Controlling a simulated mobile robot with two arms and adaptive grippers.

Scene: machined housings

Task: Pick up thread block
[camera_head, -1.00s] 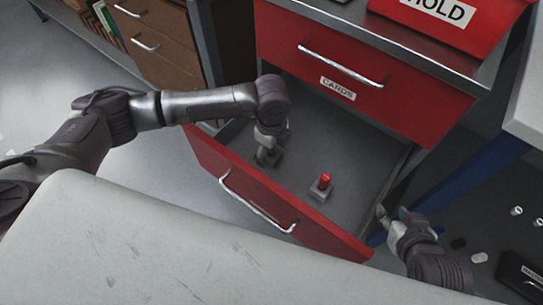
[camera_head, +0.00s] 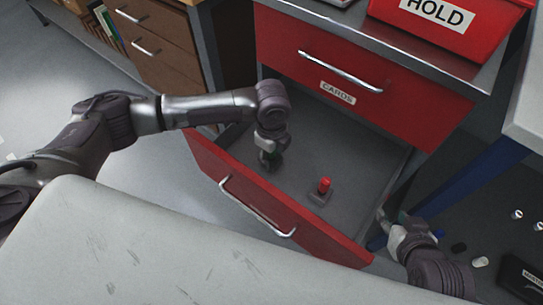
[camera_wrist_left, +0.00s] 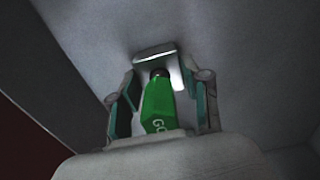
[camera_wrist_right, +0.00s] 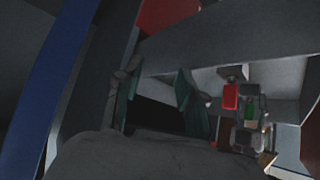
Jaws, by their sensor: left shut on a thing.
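A green piece marked "GO" (camera_wrist_left: 160,105) with a dark round end sits between my left fingers. A small metal block (camera_wrist_left: 155,55) lies just beyond it, and I cannot tell whether the two are joined. My left gripper (camera_head: 269,156) points down into the open red drawer (camera_head: 305,235), shut on the green piece. The gripper mostly hides it in the head view. A grey block with a red knob-like top (camera_head: 323,190) stands upright to its right on the drawer floor. My right gripper (camera_head: 390,217) is open and empty outside the drawer's right side; its fingers show apart in its wrist view (camera_wrist_right: 158,85).
The closed drawer marked "CARDS" (camera_head: 400,105) is above the open one. A red "HOLD" bin (camera_head: 400,14) stands on top. A blue table leg (camera_head: 470,180) is by my right gripper. A pale tabletop (camera_head: 150,250) fills the front. The drawer's right part is clear.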

